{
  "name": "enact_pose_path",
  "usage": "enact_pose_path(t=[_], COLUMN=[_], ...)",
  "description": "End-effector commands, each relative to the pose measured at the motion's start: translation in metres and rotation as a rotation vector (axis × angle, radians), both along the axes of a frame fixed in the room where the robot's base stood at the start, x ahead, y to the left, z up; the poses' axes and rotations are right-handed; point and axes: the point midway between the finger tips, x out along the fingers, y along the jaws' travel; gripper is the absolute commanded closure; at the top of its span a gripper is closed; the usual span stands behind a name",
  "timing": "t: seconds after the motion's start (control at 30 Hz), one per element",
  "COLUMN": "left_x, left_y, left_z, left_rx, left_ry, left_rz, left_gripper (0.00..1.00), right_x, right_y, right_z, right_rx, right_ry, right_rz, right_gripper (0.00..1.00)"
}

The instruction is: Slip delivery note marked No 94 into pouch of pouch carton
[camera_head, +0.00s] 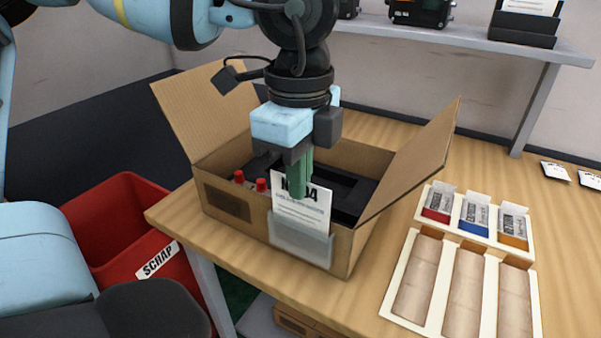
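The pouch carton (222,215) stands open on the wooden table, flaps spread. Its clear pouch (300,246) is on the front wall, toward the right. The white delivery note (301,212) stands upright at the pouch, its lower part behind the clear front. Its top stands above the pouch rim. My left gripper (301,178) points down from above, its green fingers shut on the note's upper edge. A finger covers the middle of the large print; only an N and a final 4 show, so the full number is unreadable. My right gripper is not in view.
A black device with red caps (261,185) lies inside the carton. A white tray (428,232) with small packs stands at right. A red SCRAP bin (100,212) is at left below the table. A shelf (465,38) with devices runs behind. Cards (556,171) lie far right.

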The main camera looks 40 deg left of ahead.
Motion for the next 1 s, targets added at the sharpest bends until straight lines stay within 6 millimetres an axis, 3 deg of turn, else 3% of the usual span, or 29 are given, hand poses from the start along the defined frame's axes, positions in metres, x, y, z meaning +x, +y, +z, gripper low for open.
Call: enact_pose_path(t=[1.0], left_x=[0.0], left_y=[0.0], left_z=[-0.023], left_rx=[0.0], left_ry=[0.001], left_rz=[0.0], left_gripper=[1.0], right_x=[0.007], right_y=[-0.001], right_z=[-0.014], right_rx=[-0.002], right_ry=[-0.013], right_rz=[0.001], right_gripper=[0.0])
